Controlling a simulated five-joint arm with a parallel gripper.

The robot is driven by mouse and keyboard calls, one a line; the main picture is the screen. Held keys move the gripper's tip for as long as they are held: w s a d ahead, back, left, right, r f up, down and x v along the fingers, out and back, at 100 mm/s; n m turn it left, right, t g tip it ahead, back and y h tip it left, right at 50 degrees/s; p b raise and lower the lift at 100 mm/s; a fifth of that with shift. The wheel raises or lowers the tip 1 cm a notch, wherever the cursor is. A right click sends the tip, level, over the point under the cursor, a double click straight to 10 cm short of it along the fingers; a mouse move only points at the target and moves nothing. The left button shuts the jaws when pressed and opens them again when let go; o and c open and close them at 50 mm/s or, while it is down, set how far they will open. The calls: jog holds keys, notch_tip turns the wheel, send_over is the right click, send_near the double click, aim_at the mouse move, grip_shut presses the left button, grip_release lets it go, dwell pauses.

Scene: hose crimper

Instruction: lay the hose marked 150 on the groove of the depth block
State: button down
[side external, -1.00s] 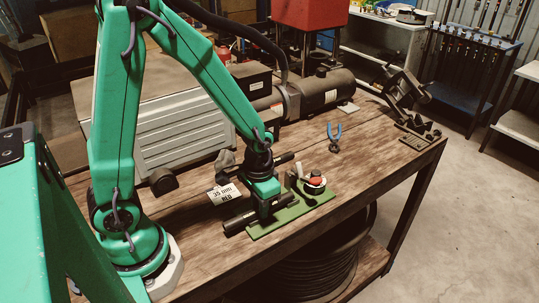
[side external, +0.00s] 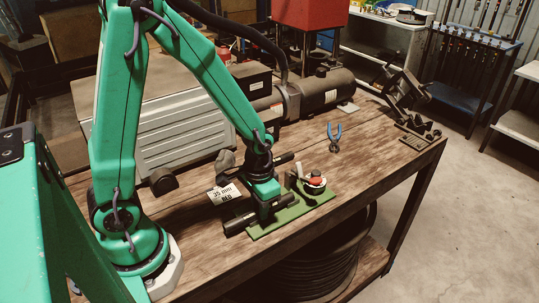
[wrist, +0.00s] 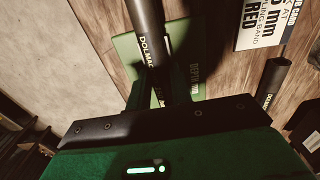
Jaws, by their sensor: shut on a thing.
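My gripper (side external: 264,210) points down over the left part of the green depth block (side external: 291,216), its fingers shut around a black hose (side external: 241,222). In the wrist view the held hose (wrist: 147,32) carries pale lettering starting "DOLMA"; no 150 is legible. The block, lettered "DEPTH", shows behind the fingers there (wrist: 128,50). The groove is hidden by hose and fingers.
A red-topped round item (side external: 314,182) is at the block's far side.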

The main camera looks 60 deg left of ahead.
jog(key=c, duration=1.2)
grip_release()
jog(key=shift+o, duration=0.2)
jog(key=shift+r, duration=0.15)
jog(key=shift+r, duration=3.95)
jog(key=s+a+r+t, duration=0.1)
jog(key=s+r+t, duration=0.1)
jog(key=r, duration=0.5)
jog(key=s+r+t, duration=0.3)
jog(key=s+r, duration=0.2)
jog(key=r, duration=0.2)
jog(key=shift+s+a+t, duration=0.15)
jog(key=shift+a+t, duration=0.15)
jog(key=shift+a, duration=0.05)
